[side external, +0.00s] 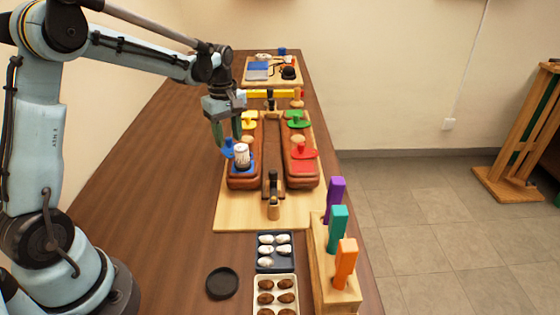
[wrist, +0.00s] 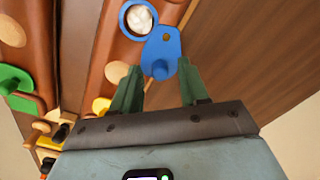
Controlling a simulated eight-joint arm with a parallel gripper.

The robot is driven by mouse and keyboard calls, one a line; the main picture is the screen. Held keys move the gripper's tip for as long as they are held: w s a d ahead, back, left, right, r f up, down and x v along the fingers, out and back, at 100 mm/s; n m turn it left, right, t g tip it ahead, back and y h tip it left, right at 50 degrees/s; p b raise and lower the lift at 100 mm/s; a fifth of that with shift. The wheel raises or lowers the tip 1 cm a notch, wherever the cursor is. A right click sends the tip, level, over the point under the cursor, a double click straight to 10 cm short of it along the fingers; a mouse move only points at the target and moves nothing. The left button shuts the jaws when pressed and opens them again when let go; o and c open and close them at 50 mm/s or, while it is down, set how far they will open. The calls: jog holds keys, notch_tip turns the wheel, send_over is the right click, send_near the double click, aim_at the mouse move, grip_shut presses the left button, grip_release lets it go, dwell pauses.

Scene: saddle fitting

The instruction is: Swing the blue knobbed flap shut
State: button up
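The blue flap (side external: 228,149) stands swung out at the left side of the left brown saddle half (side external: 240,182). In the wrist view the blue flap (wrist: 160,45) lies beside a round blue-rimmed opening (wrist: 138,18) holding white pieces, which it leaves uncovered. Its round blue knob (wrist: 160,70) points towards me. My gripper (side external: 227,136) is over the flap, pointing down. In the wrist view my gripper (wrist: 159,68) is open, with one green finger on each side of the knob and gaps visible. Whether the fingertips reach down level with the knob is unclear.
Yellow (side external: 249,121), green (side external: 295,120) and red (side external: 303,152) flaps sit on the saddle. A dark post (side external: 273,183) stands in the middle. Coloured handles (side external: 339,222) rise from a front-right block.

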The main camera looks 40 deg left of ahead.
grip_shut()
jog(key=shift+w, duration=0.1)
jog(key=m, duration=0.3)
jog(key=w+d+m, duration=0.1)
jog(key=shift+m, duration=0.4)
jog(key=m, duration=0.2)
jog(key=d+m, duration=0.1)
jog(key=m, duration=0.1)
jog(key=shift+w+d+m, duration=0.1)
jog(key=shift+w+m, duration=0.1)
jog(key=shift+m, duration=0.1)
jog(key=m, duration=0.2)
jog(key=d+m, duration=0.1)
jog(key=m, duration=0.3)
jog(key=shift+d, duration=0.4)
jog(key=shift+s+d+m, duration=0.15)
jog(key=shift+d+m, duration=0.05)
jog(key=shift+m, duration=0.7)
jog(key=shift+s+d+m, duration=0.15)
jog(key=shift+d+m, duration=0.05)
jog(key=shift+m, duration=0.7)
jog(key=shift+s+d+m, duration=0.15)
jog(key=shift+d+m, duration=0.05)
jog(key=shift+m, duration=0.7)
